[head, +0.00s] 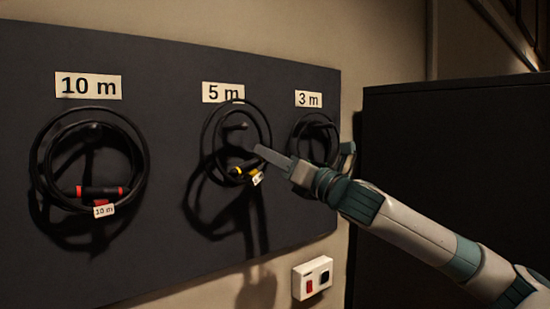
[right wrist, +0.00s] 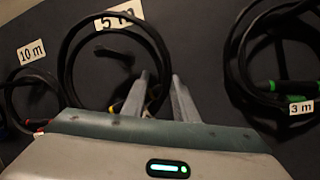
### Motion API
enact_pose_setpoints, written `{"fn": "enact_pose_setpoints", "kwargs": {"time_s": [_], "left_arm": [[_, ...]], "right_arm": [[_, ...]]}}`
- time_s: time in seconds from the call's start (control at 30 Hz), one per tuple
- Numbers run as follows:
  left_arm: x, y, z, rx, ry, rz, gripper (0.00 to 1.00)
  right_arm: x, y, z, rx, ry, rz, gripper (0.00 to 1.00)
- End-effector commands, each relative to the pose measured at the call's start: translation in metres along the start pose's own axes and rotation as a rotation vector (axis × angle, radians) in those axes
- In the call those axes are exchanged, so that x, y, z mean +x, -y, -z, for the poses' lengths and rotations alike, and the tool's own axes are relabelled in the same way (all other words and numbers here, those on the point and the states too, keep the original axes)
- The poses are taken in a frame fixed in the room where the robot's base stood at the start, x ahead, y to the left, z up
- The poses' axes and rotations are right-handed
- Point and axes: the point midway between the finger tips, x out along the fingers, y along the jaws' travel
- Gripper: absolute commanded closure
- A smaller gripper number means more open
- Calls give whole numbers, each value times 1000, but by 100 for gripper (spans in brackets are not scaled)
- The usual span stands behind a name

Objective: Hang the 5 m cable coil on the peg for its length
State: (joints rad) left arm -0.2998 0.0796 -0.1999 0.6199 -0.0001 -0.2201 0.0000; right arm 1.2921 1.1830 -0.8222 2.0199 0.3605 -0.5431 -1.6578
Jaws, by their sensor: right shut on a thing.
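The 5 m cable coil (head: 207,150) is a black loop with a yellow-marked connector and a small tag at its bottom. My right gripper (head: 259,151) is shut on its right side. The 5 m peg (head: 236,127) shows inside the loop under the "5 m" label (head: 223,92). The top of the loop is above the peg, with a gap between them. In the right wrist view the coil (right wrist: 66,62) also surrounds the peg (right wrist: 116,54). The coil's shadow falls well below it on the board. I cannot tell how far the peg passes through. My left gripper is out of view.
The 10 m coil (head: 37,165) with red connectors hangs at left, and the 3 m coil (head: 293,140) with green connectors hangs close to the right, partly behind my gripper. A white switch box (head: 312,277) is on the wall below. A dark cabinet (head: 450,150) stands at right.

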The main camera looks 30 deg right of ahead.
Motion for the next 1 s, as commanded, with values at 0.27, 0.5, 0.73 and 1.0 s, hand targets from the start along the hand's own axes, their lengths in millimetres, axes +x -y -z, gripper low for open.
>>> {"fn": "enact_pose_setpoints", "kwargs": {"time_s": [0.27, 0.5, 0.73, 1.0], "left_arm": [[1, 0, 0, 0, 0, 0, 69], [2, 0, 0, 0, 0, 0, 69], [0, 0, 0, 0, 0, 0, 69], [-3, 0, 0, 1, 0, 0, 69]], "right_arm": [[12, 3, 2, 1, 2, -1, 100], [23, 5, 5, 1, 2, -2, 100], [30, 9, 11, 0, 2, -2, 100], [35, 14, 20, -1, 1, 0, 100]]}}
